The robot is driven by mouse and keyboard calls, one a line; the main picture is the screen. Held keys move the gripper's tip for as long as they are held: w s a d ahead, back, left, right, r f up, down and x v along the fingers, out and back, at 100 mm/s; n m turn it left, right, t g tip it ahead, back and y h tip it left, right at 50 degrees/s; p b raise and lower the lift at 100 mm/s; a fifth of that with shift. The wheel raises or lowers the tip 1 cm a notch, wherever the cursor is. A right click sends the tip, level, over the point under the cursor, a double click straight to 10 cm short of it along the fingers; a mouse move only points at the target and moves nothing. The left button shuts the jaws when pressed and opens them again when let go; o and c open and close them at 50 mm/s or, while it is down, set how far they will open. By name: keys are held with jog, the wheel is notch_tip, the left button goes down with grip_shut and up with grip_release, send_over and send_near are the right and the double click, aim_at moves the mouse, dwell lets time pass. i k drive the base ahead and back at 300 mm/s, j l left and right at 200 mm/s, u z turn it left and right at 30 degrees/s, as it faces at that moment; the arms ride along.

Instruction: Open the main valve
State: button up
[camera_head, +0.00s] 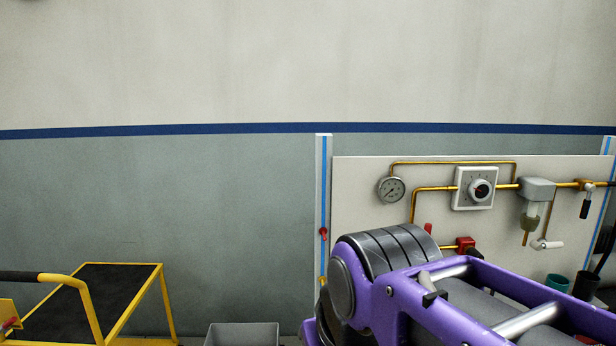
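A light panel (360,220) on the right carries brass pipework. At its right end a brass valve with a black lever handle (586,209) sits on the pipe; the handle hangs down, roughly across the pipe. No label shows which valve is the main one. A red fitting (466,246) sits lower on the panel, with a small red handle (428,229) to its left. Another small red handle (323,234) is on the panel's left post. My gripper is not in view. A purple and grey arm part, apparently mine, fills the lower right and hides the lower panel.
The panel also holds a round gauge (391,190), a square dial unit (475,188) and a filter bowl (534,215). A yellow-framed cart (120,270) is at lower left, and a grey bin (241,334) at bottom centre.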

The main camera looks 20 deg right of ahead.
aim_at(587, 204)
jog(key=k+z, duration=0.15)
jog(key=z, duration=0.25)
jog(key=k+z, duration=0.15)
jog(key=z, duration=0.25)
jog(key=l+z, duration=0.1)
jog(key=z, duration=0.3)
jog(key=i+z, duration=0.15)
jog(key=z, duration=0.25)
jog(key=i+z, duration=0.1)
jog(key=z, duration=0.3)
jog(key=i, duration=0.35)
jog(key=i+l+z, duration=0.2)
jog(key=l, duration=0.25)
jog(key=l+z, duration=0.35)
jog(key=k+l+z, duration=0.15)
jog(key=l+z, duration=0.2)
jog(key=i+j+u, duration=0.15)
jog(key=j+u, duration=0.15)
jog(key=i+j+u, duration=0.3)
jog(key=k+l, duration=0.05)
jog(key=k, duration=0.05)
